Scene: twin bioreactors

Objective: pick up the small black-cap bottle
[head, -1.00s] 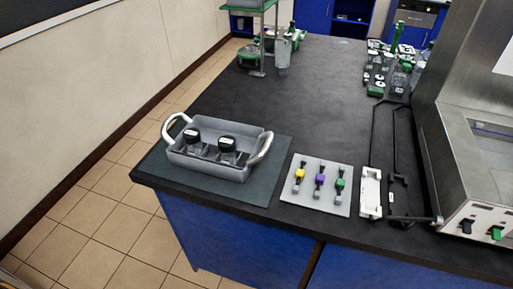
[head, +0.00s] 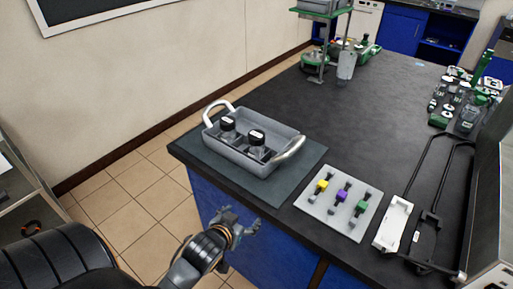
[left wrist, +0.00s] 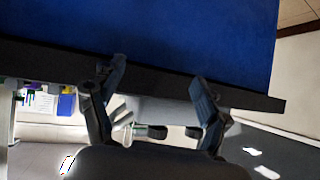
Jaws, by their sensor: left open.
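Two black-capped bottles stand in a grey tray (head: 258,167) with two pale handles, in the head view. One bottle (head: 227,127) is at the left, the other bottle (head: 256,144) at its right. They look alike in size, so I cannot tell which is the small one. The tray walls hide their lower parts. My left gripper (head: 243,219) is open and empty, in front of the blue cabinet and below the counter edge, apart from the tray. In the left wrist view its fingers (left wrist: 158,80) are spread before the counter edge. The right gripper is not in view.
The tray sits on a dark mat (head: 308,157) at the counter's corner. To its right are a light plate (head: 325,208) with yellow, purple and green-marked pieces and a white device (head: 393,224). A green stand (head: 322,60) is farther back. The middle of the black counter (head: 350,115) is clear.

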